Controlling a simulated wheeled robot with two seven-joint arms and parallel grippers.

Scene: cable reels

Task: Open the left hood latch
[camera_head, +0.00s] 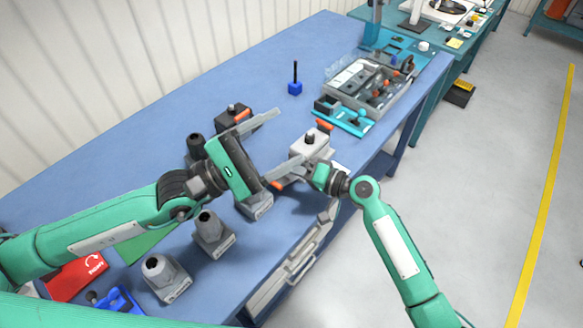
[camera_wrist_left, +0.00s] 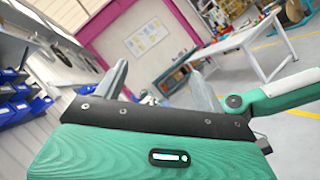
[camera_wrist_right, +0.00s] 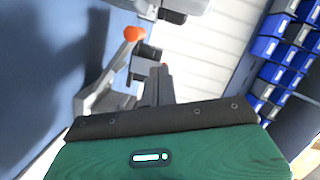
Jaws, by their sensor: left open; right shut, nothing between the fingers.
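A light grey hooded housing (camera_head: 312,147) with a black knob on top sits near the table's right edge. An orange-tipped latch lever (camera_head: 277,185) shows at its lower left, and another orange tip (camera_head: 324,125) shows at its upper right. An orange-tipped lever (camera_wrist_right: 133,33) on a grey arm also shows in the right wrist view, beside the shut fingers; contact cannot be told. My left gripper (camera_head: 291,134) is open and empty, its two grey fingers reaching toward the housing's left. My right gripper (camera_wrist_right: 160,72) is shut on nothing, close to the housing; its fingers are mostly hidden in the head view.
A dark block (camera_head: 232,114) with an orange tip stands behind my left gripper. Grey hoods (camera_head: 212,232) stand at the front. A blue block with a black pin (camera_head: 295,87) and a filled grey tray (camera_head: 398,98) lie farther back. The table's far left is clear.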

